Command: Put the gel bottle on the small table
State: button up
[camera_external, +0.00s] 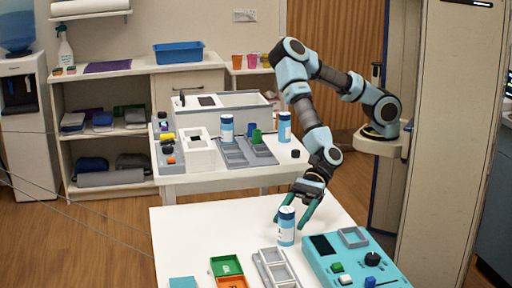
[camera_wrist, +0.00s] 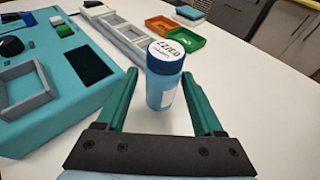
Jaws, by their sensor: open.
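A white-and-blue bottle (camera_external: 286,228), perhaps the gel bottle, stands upright on the near white table (camera_external: 190,232). In the wrist view the bottle (camera_wrist: 166,78) shows a white lid top with dark lettering and a blue rim. My gripper (camera_external: 289,221) is open and points down at it, with one green finger on each side. In the wrist view the gripper (camera_wrist: 160,76) has visible gaps beside the bottle. Two similar bottles stand on the farther white table (camera_external: 225,182), one left (camera_external: 227,128) and one right (camera_external: 284,126). I cannot tell which table is the small table.
A teal panel (camera_external: 335,262) with knobs lies right of the bottle. A grey compartment tray (camera_external: 272,268), green tray (camera_external: 226,266) and orange tray (camera_external: 232,282) lie in front. The farther table is crowded with trays and boxes.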

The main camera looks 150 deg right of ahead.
aim_at(282, 230)
jog(key=shift+p+x, duration=0.8)
jog(key=shift+x, duration=1.9)
jog(key=shift+d, duration=0.15)
jog(key=shift+c, duration=0.2)
grip_shut()
